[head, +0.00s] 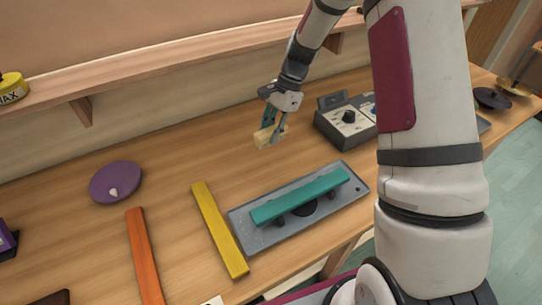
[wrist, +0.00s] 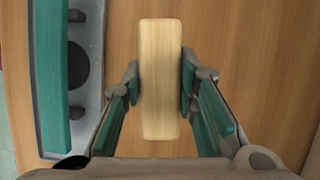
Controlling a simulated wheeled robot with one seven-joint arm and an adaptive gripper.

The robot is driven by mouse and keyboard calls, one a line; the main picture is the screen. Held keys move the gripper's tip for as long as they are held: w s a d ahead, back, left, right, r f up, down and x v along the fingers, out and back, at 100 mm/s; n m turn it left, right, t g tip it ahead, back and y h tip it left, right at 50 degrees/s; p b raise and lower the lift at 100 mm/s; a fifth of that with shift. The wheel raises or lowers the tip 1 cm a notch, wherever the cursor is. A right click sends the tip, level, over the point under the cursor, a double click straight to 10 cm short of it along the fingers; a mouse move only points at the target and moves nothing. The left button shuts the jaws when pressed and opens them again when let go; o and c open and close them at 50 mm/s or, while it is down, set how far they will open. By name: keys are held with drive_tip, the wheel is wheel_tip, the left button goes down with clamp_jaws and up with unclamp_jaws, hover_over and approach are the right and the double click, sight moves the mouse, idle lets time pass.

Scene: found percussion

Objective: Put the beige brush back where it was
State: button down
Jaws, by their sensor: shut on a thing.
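The beige brush (head: 270,135) is a pale wooden block held in my gripper (head: 273,128), above the wooden bench near its back. In the wrist view the brush (wrist: 160,80) stands upright in the picture between the two fingers of my gripper (wrist: 160,82), which are shut on its sides. Bare bench top shows around it. Any bristles on its underside are hidden. I cannot tell how high it is above the bench.
A grey tray (head: 240,222) with a teal bar (head: 300,195) lies in front of my gripper. A yellow bar (head: 218,230), an orange bar (head: 145,255) and a purple disc (head: 116,182) lie to the left. A grey device with a knob (head: 345,122) stands to the right. A shelf (head: 170,62) runs along the wall.

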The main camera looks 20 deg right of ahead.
drive_tip(key=shift+w+d+f+m, duration=0.1)
drive_tip(key=shift+f+m, duration=0.05)
drive_tip(key=shift+m, duration=0.25)
drive_tip(key=shift+t, duration=0.3)
wheel_tip(320, 180, down, 5)
drive_tip(key=shift+d+r+p, duration=0.1)
drive_tip(key=shift+d+p, duration=0.05)
drive_tip(key=shift+p, duration=0.35)
drive_tip(key=shift+w+f+p, duration=0.1)
drive_tip(key=shift+f+p, duration=0.25)
drive_tip(key=shift+f, duration=2.05)
drive_tip(key=shift+f, duration=0.15)
drive_tip(key=c, duration=1.3)
unclamp_jaws()
